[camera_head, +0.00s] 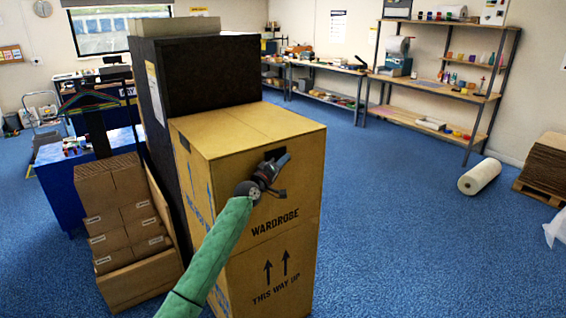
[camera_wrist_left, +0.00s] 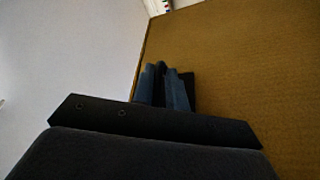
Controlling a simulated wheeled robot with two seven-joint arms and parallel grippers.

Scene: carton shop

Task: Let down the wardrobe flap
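The wardrobe carton (camera_head: 205,140) is a tall tan box, upright, marked WARDROBE and THIS WAY UP on its front face. Its top looks closed, with a seam across it. A dark hand hole (camera_head: 270,155) is high on the front face. My left gripper (camera_head: 281,163) is at this hole, its fingers partly in front of it. In the left wrist view the fingers (camera_wrist_left: 164,88) are close together beside the brown cardboard (camera_wrist_left: 240,70), over a dark opening. I see nothing clearly held between them; their tips are dark. My right gripper is not in view.
A dark tall cabinet-like block (camera_head: 212,72) stands right behind the carton. Stacked small cartons (camera_head: 120,215) are close on its left, near a blue table (camera_head: 62,190). Shelves (camera_head: 430,85) and a white roll (camera_head: 479,177) are at the right. The blue floor right of the carton is clear.

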